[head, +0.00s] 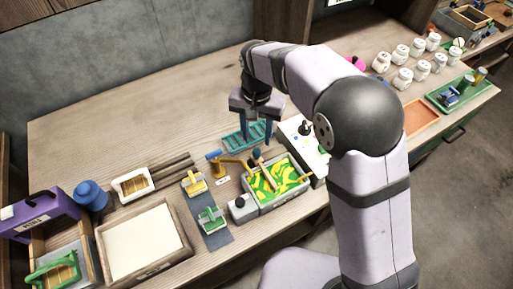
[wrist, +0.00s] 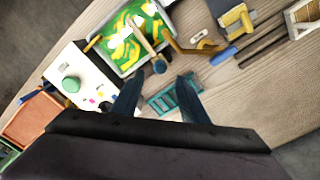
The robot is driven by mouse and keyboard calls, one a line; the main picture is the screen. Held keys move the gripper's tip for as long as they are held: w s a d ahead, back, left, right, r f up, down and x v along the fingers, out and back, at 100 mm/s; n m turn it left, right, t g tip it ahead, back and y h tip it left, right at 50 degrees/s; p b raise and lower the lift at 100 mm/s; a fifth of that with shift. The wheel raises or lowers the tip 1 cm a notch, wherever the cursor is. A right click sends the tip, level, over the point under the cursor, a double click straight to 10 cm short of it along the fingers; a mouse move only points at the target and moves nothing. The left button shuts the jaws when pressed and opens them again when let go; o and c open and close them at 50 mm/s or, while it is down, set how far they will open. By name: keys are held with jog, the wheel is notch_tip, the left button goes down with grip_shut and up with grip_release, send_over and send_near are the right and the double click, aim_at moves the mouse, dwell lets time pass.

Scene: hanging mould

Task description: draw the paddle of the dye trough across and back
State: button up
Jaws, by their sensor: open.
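The dye trough (head: 288,200) is a grey box of green and yellow swirled dye, right of centre on the bench in the head view. The paddle (head: 265,174) is a wooden bar lying across the dye, with a dark blue knob at its far end. In the wrist view the paddle (wrist: 145,42) and its knob (wrist: 159,66) show just beyond my fingers. My gripper (head: 258,135) is open and empty, pointing down beyond the trough's far side. Its two blue fingers (wrist: 158,90) are apart, with the knob outside them. Nothing hides the knob.
A teal rack (head: 240,138) lies under and beside my gripper. A white-topped box (head: 296,130) stands close on the right. The bench behind is clear.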

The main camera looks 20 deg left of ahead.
aim_at(257, 150)
jog(key=shift+f+p, duration=1.1)
jog(key=shift+f, duration=2.55)
grip_shut()
